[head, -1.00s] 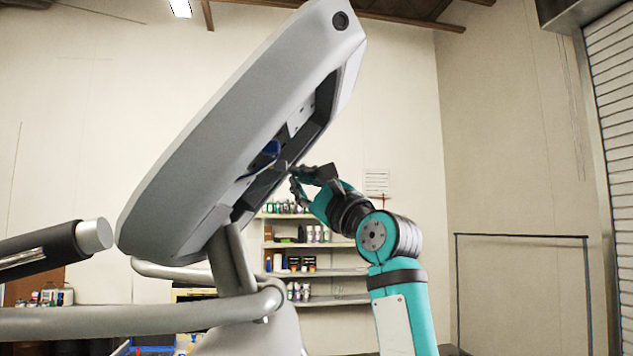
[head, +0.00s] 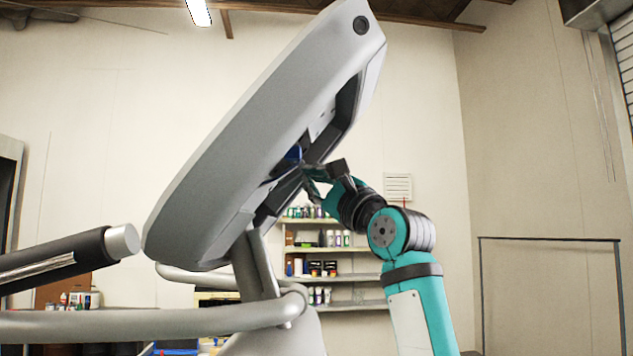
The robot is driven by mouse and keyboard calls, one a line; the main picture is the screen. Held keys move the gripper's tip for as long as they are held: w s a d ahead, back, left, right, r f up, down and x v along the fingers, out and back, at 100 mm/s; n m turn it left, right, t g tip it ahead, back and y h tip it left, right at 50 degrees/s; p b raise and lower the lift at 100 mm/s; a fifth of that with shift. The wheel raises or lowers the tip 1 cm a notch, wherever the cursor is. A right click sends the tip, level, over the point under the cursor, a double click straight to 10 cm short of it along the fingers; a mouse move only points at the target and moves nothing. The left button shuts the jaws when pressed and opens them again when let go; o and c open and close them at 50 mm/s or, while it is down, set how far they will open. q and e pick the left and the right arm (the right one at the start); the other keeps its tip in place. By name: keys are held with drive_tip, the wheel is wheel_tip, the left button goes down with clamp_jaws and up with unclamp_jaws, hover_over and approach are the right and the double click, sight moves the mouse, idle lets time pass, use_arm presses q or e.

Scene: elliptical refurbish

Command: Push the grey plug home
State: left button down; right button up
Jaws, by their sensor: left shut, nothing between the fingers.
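The large grey console (head: 225,150) of the machine tilts across the middle of the head view, its recessed underside facing right. A small blue part (head: 293,153) shows inside that recess. I cannot make out the grey plug; the recess is dark and my gripper covers part of it. My left gripper (head: 309,176), teal and black, is at the recess opening, just below and right of the blue part. Its fingers are shut with nothing visible between them. I cannot tell whether the fingertips touch anything. My right gripper is out of view.
A grey rail (head: 150,323) and a black handle with a light end (head: 122,241) stand at lower left. The console's post (head: 256,265) is below it. Shelves with bottles (head: 330,277) are behind. Open room lies to the right, before a thin dark frame (head: 550,239).

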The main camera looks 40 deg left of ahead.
use_arm(q)
drive_tip(key=v, duration=0.7)
drive_tip(key=shift+d, duration=0.15)
drive_tip(key=shift+f, duration=0.1)
